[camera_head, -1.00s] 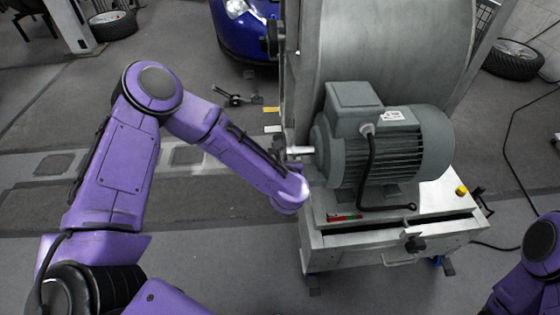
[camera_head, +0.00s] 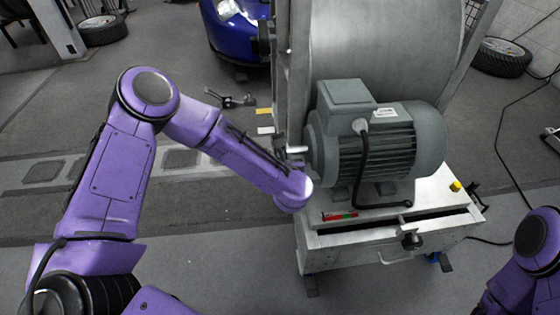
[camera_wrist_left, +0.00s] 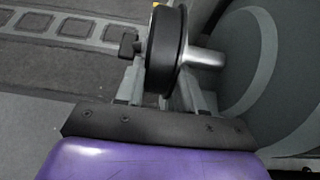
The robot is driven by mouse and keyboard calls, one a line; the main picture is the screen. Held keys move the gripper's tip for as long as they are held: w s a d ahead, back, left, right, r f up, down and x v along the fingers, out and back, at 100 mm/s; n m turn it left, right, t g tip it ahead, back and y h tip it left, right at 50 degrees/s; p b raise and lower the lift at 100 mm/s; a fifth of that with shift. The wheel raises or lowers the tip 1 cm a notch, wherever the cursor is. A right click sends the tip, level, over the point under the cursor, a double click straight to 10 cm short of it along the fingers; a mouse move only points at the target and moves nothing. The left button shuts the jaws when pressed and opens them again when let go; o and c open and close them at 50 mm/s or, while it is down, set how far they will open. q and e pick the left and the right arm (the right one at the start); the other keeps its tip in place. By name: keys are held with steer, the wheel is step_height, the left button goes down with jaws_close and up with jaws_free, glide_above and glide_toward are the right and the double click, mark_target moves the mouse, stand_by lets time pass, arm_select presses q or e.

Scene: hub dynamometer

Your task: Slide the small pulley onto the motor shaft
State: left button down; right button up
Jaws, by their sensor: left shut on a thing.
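The grey motor (camera_head: 375,145) sits on a metal stand, its bright shaft (camera_head: 298,150) pointing left. In the left wrist view the shaft (camera_wrist_left: 206,58) shows between the small pulley and the motor face. The small black pulley (camera_wrist_left: 165,50) is upright between the fingers of my left gripper (camera_wrist_left: 160,80), which is shut on it. The pulley lines up closely with the shaft and meets its visible end; how far the shaft enters it is hidden. In the head view my forearm mostly hides the gripper and pulley. My right gripper is out of view.
A large grey drum housing (camera_head: 385,45) rises behind the motor. The floor left of the stand is clear near my arm.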

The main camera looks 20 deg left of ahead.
arm_select(q)
steer(key=shift+d+r, duration=0.1)
steer(key=shift+d, duration=0.05)
steer(key=c, duration=0.6)
jaws_free()
steer(key=shift+d, duration=0.1)
steer(key=o, duration=0.3)
steer(key=p+v, duration=0.2)
steer(key=v, duration=0.5)
steer(key=shift+s+p, duration=0.2)
steer(key=shift+p, duration=0.15)
